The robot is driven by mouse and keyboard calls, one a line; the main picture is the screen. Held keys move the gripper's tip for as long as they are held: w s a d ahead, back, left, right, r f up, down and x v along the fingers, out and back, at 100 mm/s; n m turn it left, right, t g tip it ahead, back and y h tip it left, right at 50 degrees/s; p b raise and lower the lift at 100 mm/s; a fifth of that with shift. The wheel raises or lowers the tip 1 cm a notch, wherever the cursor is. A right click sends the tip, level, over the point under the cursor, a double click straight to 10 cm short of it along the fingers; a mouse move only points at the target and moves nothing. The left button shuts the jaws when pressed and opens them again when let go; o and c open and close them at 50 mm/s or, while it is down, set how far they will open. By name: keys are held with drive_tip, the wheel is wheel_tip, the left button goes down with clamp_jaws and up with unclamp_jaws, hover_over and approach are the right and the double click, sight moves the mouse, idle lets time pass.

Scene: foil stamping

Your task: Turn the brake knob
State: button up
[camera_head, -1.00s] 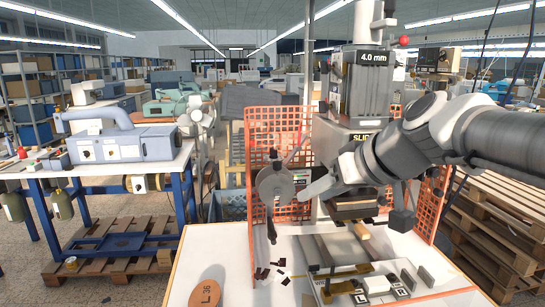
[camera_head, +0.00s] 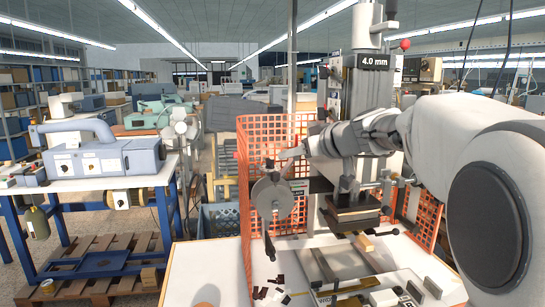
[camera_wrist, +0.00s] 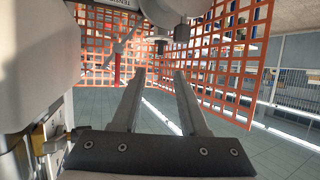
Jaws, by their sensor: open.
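I cannot tell for sure which part is the brake knob. A round grey disc (camera_head: 272,194), with a dark handle (camera_head: 270,240) hanging below it, stands left of the press. In the wrist view, two dark cylindrical knobs (camera_wrist: 182,33) stick out below a pale round part at the top. My gripper (camera_head: 288,155) comes from the right and points left, just above the grey disc in the head view. In the wrist view my gripper (camera_wrist: 158,75) is open, its two fingers apart with nothing between them. The knobs are beyond the fingertips.
An orange mesh guard (camera_head: 245,150) stands behind and around the press (camera_head: 367,90). A white table (camera_head: 205,262) below carries small dark pieces and bars. A blue-framed bench (camera_head: 62,183) with a grey machine stands at left. The table's left part is mostly clear.

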sight(271, 159)
drive_tip(key=p+x, duration=0.1)
drive_tip(key=x, duration=0.8)
drive_tip(key=shift+w+a+f+p, duration=0.1)
drive_tip(key=shift+w+a+p, duration=0.1)
drive_tip(key=shift+w+p, duration=0.15)
drive_tip(key=shift+c, duration=0.3)
drive_tip(key=shift+s, duration=0.1)
clamp_jaws()
